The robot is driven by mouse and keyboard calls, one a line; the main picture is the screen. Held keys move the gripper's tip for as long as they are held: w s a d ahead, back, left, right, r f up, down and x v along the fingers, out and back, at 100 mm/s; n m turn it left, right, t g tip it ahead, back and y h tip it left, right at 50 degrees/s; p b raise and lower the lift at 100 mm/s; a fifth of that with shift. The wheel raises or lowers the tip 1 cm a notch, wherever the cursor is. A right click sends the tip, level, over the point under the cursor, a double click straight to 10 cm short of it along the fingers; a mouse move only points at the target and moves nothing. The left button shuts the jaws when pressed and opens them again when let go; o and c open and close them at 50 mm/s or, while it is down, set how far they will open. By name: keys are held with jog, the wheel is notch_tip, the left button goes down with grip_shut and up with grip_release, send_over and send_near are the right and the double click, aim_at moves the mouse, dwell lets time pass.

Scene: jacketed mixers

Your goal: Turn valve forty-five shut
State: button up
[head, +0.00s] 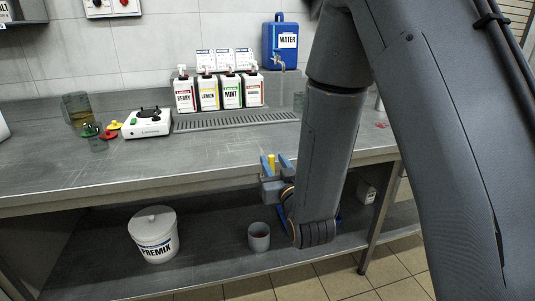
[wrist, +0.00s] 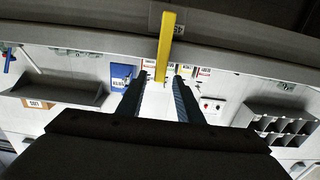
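A yellow bar (head: 271,163), perhaps a valve handle, shows at the front edge of the steel counter. In the wrist view the yellow bar (wrist: 165,48) runs down from the top, its lower end between my two blue fingers. My gripper (head: 275,162) is at the counter's front edge. In the wrist view my gripper (wrist: 158,78) is open, with a gap on each side of the bar. I cannot tell how far the fingers reach along the bar.
The counter (head: 80,176) holds several labelled bottles (head: 207,94), a blue water container (head: 281,45), a white device (head: 147,123) and cups at the left. A white PREMIX bucket (head: 153,238) and a grey cup (head: 259,237) stand on the lower shelf, the cup close to my wrist.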

jog(key=x, duration=0.7)
grip_shut()
